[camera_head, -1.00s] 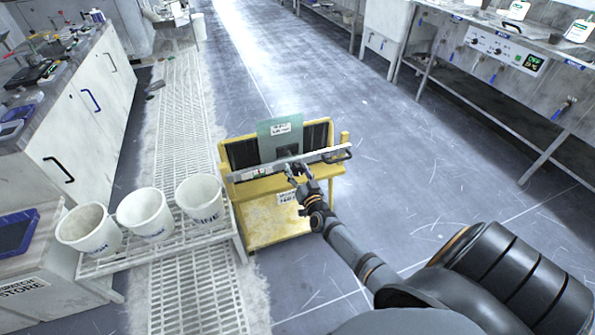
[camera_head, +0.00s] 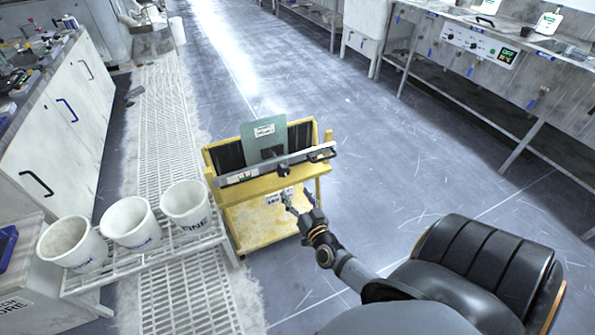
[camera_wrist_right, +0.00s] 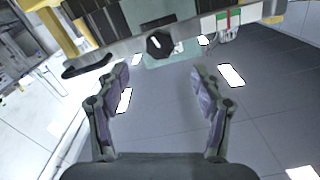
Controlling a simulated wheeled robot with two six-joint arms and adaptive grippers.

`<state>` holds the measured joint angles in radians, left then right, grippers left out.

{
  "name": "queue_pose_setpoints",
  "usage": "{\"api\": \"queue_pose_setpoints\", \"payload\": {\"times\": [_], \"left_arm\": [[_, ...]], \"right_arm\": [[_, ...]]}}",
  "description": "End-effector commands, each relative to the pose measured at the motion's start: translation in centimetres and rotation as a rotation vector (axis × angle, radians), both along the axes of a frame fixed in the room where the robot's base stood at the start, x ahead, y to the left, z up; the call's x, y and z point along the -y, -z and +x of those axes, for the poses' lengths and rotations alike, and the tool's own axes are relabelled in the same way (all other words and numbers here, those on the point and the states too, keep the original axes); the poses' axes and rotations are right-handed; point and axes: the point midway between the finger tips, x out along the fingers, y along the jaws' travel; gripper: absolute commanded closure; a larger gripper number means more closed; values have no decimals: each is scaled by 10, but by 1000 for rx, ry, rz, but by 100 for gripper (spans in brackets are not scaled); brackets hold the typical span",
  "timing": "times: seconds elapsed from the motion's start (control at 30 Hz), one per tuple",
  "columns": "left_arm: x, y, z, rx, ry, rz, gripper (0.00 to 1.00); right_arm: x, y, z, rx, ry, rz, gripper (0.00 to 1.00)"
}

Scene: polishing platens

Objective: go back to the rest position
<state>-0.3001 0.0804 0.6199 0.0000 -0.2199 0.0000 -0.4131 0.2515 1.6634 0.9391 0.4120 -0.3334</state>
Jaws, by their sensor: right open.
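My right gripper (camera_head: 290,196) is in the head view in front of the yellow cart (camera_head: 262,222), below the grey bar along its top. In the right wrist view my right gripper (camera_wrist_right: 160,90) shows its two fingers spread apart with nothing between them. The grey bar (camera_wrist_right: 120,52) with a black knob (camera_wrist_right: 160,44) lies beyond the fingertips, apart from them. My left gripper is in neither view.
The yellow cart holds a green plate (camera_head: 264,138) standing upright. Three white buckets (camera_head: 130,222) stand on a white rack (camera_head: 150,254) to the left. A bench with controls (camera_head: 470,40) runs along the right. The floor (camera_head: 400,160) right of the cart is clear.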

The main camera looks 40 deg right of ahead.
Motion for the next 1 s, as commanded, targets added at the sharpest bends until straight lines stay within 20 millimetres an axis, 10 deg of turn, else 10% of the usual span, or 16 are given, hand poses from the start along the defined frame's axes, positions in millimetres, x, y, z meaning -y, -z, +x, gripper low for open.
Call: {"api": "queue_pose_setpoints", "payload": {"times": [0.67,0.83,1.0], "left_arm": [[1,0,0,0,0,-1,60],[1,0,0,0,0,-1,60],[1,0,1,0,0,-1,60]], "right_arm": [[-2,16,-6,-37,-9,-10,33],[-11,122,-35,-300,-80,-68,33],[-27,254,-112,-679,-180,-113,33]]}}
